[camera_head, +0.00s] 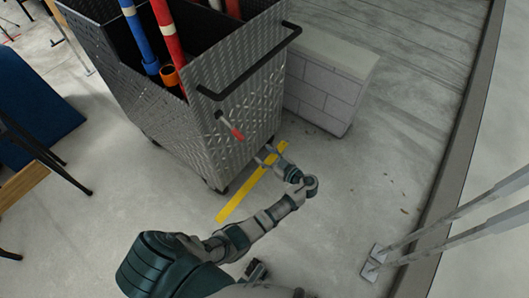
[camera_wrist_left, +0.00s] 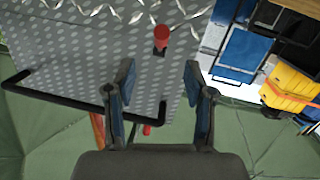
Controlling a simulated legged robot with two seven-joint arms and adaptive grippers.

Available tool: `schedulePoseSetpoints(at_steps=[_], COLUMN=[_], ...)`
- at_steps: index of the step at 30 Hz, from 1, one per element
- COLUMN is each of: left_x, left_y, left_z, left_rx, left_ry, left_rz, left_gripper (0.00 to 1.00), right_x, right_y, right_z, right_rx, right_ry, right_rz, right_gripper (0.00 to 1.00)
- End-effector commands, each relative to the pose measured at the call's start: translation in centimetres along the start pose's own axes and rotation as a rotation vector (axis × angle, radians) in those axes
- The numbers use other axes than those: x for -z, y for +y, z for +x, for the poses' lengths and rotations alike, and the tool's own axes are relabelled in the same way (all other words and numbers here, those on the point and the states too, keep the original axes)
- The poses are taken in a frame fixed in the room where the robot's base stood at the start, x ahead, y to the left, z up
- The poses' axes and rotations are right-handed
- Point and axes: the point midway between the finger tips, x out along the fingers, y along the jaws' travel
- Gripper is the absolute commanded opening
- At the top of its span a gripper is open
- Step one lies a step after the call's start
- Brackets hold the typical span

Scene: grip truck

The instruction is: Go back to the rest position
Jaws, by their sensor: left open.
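My left gripper (camera_head: 268,154) is open and empty, held out in front of the metal cart (camera_head: 175,130), near its lower right corner. In the left wrist view the two fingers of the left gripper (camera_wrist_left: 159,80) stand apart with nothing gripped between them. The cart's dotted metal panel (camera_wrist_left: 70,75) shows behind them. A red-handled lever (camera_head: 236,131) sits on the cart's panel, just beyond and left of the gripper; a red knob (camera_wrist_left: 161,38) shows beyond the fingertips in the wrist view. My right gripper does not show.
The cart carries red and blue tubes (camera_head: 138,35) and has a black push bar (camera_head: 250,70). A block wall (camera_head: 325,85) stands right of it. A yellow floor strip (camera_head: 240,195) lies below the gripper.

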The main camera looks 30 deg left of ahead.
Motion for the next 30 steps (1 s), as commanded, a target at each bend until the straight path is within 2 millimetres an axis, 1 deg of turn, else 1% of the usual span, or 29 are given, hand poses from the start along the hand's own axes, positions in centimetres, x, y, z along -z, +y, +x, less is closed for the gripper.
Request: schedulePoseSetpoints(at_steps=[7, 9, 11, 14, 15, 17, 18, 19, 20, 21, 23, 24, 26, 27, 30], left_x=[0.0, -0.3, -1.3, -5.1, -7.3, -11.0, -13.5, -15.3, -17.0, -19.1, -21.8, -23.2, -24.9, -25.6, -26.4], left_y=[0.0, -0.2, -0.8, -3.0, -4.5, -7.2, -9.5, -11.2, -13.1, -15.6, -19.6, -22.2, -26.0, -28.4, -33.1], left_z=[0.0, 0.1, 0.3, 0.7, 0.8, 0.6, 0.3, -0.1, -0.6, -1.5, -2.9, -4.1, -5.8, -7.0, -9.5], left_rx=[0.000, -0.002, -0.009, -0.045, -0.071, -0.128, -0.177, -0.219, -0.265, -0.333, -0.444, -0.526, -0.651, -0.732, -0.913], left_ry=[0.000, -0.010, -0.040, -0.156, -0.226, -0.348, -0.434, -0.499, -0.562, -0.645, -0.764, -0.835, -0.931, -0.983, -1.070], left_rz=[0.000, 0.016, 0.066, 0.250, 0.355, 0.528, 0.644, 0.728, 0.808, 0.904, 1.033, 1.105, 1.187, 1.226, 1.278], left_gripper=[0.54, 0.54, 0.54, 0.54, 0.54, 0.54, 0.54, 0.54, 0.54, 0.54, 0.54, 0.54, 0.54, 0.54, 0.54], right_x=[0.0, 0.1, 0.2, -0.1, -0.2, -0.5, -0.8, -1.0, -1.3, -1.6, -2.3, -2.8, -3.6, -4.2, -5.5], right_y=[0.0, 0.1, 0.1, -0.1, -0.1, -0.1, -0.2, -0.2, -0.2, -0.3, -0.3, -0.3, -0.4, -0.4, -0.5], right_z=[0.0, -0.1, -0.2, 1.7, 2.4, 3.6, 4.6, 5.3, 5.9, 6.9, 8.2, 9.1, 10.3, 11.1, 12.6], right_rx=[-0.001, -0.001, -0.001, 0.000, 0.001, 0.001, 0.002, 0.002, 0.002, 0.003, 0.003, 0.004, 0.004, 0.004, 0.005], right_ry=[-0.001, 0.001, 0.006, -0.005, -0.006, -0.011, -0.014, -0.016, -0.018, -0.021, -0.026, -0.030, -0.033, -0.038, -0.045], right_rz=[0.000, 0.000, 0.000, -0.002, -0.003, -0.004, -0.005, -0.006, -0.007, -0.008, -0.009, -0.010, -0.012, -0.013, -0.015], right_gripper=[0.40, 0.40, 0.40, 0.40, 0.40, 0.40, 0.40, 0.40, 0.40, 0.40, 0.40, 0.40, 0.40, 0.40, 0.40])
